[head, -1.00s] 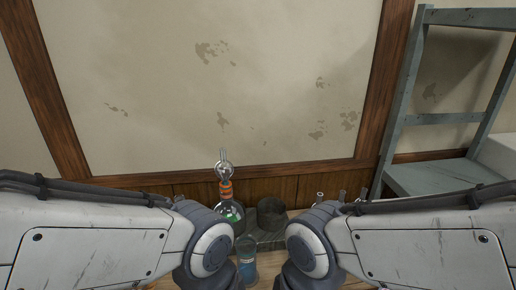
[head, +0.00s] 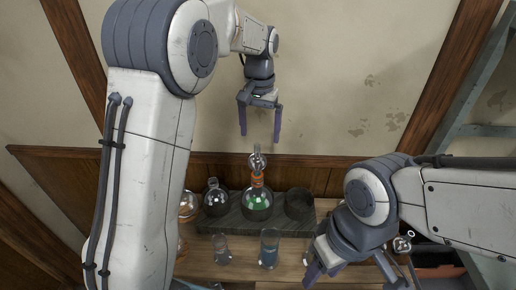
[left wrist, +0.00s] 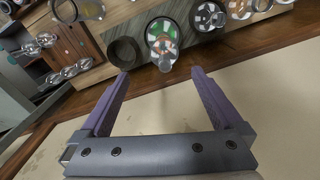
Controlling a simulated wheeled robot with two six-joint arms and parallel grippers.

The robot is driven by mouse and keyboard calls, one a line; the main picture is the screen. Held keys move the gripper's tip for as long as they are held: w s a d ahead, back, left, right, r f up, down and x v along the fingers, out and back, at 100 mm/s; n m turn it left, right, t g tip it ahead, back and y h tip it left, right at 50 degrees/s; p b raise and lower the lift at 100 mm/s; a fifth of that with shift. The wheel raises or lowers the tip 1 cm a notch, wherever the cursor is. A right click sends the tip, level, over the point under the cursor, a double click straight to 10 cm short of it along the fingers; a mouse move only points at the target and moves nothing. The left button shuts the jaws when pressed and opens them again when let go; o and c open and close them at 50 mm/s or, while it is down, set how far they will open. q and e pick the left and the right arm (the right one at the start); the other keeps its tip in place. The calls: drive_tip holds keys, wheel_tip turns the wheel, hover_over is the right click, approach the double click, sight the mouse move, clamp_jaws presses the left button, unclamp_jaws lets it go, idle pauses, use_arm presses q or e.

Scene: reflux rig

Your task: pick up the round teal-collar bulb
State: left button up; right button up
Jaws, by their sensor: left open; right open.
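I cannot make out a teal collar on any bulb. A round clear glass bulb (head: 402,245) shows at the right in the head view, partly beside my right arm. Several small clear bulbs (left wrist: 70,70) lie at the left in the left wrist view; their collars are too small to tell. My left gripper (head: 260,128) is open and empty, high in front of the wall above the flasks; its fingers also show in the left wrist view (left wrist: 160,75). My right gripper (head: 352,274) is open, low over the right of the bench.
A green-liquid flask (head: 257,205) with an orange collar and glass top stands on a dark block (head: 240,226). A blue-liquid cylinder (head: 269,249) and a small glass (head: 221,249) stand in front.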

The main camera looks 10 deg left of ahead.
sight(257, 156)
use_arm(q)
drive_tip(key=shift+w+a+f, duration=0.4)
drive_tip(key=shift+w+a, duration=0.2)
drive_tip(key=shift+a, duration=0.15)
wheel_tip(257, 156, down, 4)
drive_tip(key=shift+s+f+p, duration=0.1)
drive_tip(key=shift+p, duration=0.45)
drive_tip(key=f, duration=0.1)
drive_tip(key=f+p, duration=0.1)
drive_tip(key=s+f+p, duration=0.1)
drive_tip(key=f, duration=0.1)
drive_tip(key=shift+s+d, duration=0.1)
drive_tip(key=shift+d, duration=0.25)
drive_tip(key=shift+f, duration=0.6)
drive_tip(key=c, duration=1.2)
